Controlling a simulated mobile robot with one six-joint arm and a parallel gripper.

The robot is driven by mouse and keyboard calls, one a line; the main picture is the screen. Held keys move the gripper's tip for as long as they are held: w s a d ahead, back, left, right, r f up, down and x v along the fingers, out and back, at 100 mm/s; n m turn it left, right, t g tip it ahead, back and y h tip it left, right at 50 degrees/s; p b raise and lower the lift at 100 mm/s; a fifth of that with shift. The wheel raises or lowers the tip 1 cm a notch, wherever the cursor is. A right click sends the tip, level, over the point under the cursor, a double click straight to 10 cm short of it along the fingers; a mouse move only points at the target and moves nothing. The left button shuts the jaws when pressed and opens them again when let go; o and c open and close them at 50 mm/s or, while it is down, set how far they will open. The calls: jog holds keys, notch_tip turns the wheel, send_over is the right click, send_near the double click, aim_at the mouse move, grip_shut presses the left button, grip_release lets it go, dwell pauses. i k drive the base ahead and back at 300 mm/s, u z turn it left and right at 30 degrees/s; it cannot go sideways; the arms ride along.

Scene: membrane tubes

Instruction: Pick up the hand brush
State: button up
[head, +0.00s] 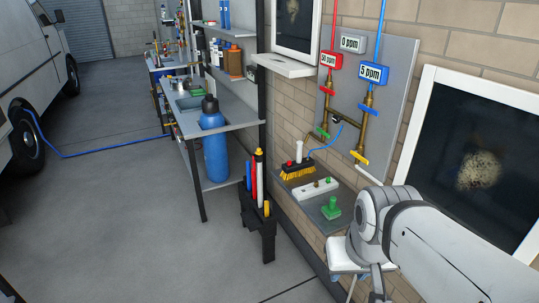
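What looks like the hand brush (297,173) has a dark body and yellow bristles. It rests at the back of a small grey wall shelf (325,222), below the pipe board. A white upright piece stands at its top; I cannot tell whether this is its handle. My white arm comes in from the lower right, in front of and to the right of the shelf. My gripper is not in view, so its distance to the brush and its opening are hidden.
On the same shelf are a white block (316,189) and a green knobbed piece (331,208). Brass pipes with valves (365,130) and a blue hose hang above. A black rack of coloured tubes (258,215) stands to the left. The floor (140,220) further left is open.

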aim_at(301, 166)
jog(key=u, duration=0.1)
jog(key=k, duration=0.9)
jog(key=z, duration=0.2)
jog(key=i, duration=0.9)
jog(key=u, duration=0.15)
jog(key=k, duration=1.3)
jog(key=u, duration=0.55)
jog(key=i, duration=1.25)
jog(key=u, duration=0.5)
jog(key=i, duration=1.6)
jog(key=z, duration=0.15)
